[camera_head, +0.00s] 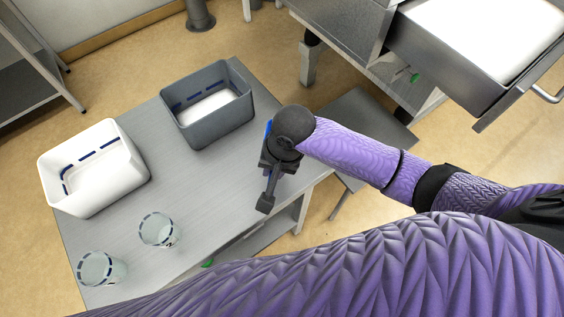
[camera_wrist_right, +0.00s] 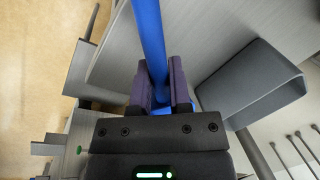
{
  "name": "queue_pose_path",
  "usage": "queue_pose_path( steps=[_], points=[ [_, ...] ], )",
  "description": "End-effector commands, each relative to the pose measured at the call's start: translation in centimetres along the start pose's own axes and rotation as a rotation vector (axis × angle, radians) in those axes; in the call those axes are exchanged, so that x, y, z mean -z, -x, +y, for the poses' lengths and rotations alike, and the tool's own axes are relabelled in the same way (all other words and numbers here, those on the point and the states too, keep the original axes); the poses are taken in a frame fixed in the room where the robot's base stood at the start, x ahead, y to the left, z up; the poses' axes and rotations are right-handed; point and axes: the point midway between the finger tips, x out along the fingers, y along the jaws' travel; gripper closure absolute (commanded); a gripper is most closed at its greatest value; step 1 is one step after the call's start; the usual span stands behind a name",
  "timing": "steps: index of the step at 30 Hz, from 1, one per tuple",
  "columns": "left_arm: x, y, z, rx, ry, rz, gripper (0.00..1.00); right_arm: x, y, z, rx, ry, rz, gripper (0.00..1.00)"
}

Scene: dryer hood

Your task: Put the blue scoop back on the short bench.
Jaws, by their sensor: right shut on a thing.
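My right gripper (camera_head: 272,160) is above the right edge of the grey bench (camera_head: 205,185) in the head view. The gripper also shows in the right wrist view (camera_wrist_right: 162,78), shut on the blue scoop (camera_wrist_right: 150,30). The scoop's long blue part runs up between the two fingers and out of the top of that view. In the head view only a sliver of blue (camera_head: 268,128) shows beside the wrist; the rest is hidden. I cannot tell whether the scoop touches the bench. My left gripper is not in view.
A grey bin (camera_head: 225,127) and a white bin (camera_head: 108,185) stand on the bench. Two clear cups (camera_head: 158,230) (camera_head: 101,268) stand at its near left. A lower grey surface (camera_head: 362,112) lies right of my wrist. An open drawer (camera_head: 420,62) juts out at upper right.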

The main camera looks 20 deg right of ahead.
Motion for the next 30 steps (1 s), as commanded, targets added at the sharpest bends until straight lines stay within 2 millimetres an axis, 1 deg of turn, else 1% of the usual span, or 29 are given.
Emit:
queue_pose_path(
  steps=[1, 3, 6, 8, 10, 13, 15, 19, 23, 24, 26, 27, 29, 30],
  points=[
    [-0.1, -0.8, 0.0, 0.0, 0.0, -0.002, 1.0, -0.2, -1.7, 0.4, -0.004, -0.004, -0.003, 1.0],
    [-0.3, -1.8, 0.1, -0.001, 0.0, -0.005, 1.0, -0.2, -3.7, 0.8, -0.004, -0.004, -0.002, 1.0],
    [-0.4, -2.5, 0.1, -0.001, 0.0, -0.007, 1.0, -0.2, -5.5, 1.2, -0.003, -0.003, -0.001, 1.0],
    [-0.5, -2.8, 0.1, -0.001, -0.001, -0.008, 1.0, -0.2, -6.1, 1.3, -0.002, -0.003, -0.001, 1.0],
    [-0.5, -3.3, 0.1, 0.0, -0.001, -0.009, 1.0, -0.2, -7.2, 1.5, -0.003, -0.003, -0.001, 1.0],
    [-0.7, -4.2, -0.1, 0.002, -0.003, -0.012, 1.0, -0.2, -9.2, 1.9, -0.003, -0.002, -0.001, 1.0],
    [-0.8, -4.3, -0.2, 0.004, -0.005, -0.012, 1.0, -0.2, -9.5, 2.0, -0.002, -0.001, 0.0, 1.0],
    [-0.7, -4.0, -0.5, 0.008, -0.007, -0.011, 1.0, -0.2, -9.2, 1.9, -0.001, -0.001, 0.001, 1.0],
    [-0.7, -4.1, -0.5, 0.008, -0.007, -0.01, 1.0, -0.2, -9.4, 2.0, -0.001, -0.001, 0.0, 1.0],
    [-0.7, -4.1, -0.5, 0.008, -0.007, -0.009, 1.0, -0.2, -9.5, 2.0, -0.001, -0.002, 0.0, 0.75],
    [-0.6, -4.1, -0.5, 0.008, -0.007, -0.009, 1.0, -0.2, -9.5, 2.0, -0.001, -0.001, 0.001, 0.62],
    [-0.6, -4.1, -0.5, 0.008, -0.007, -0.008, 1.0, -0.2, -9.5, 2.0, -0.001, -0.001, 0.0, 0.54],
    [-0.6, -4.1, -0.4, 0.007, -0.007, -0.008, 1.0, -0.2, -9.5, 2.0, -0.001, -0.001, 0.001, 0.42],
    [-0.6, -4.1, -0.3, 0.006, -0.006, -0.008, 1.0, -0.2, -9.5, 2.0, -0.001, -0.001, 0.001, 0.42]
  ],
)
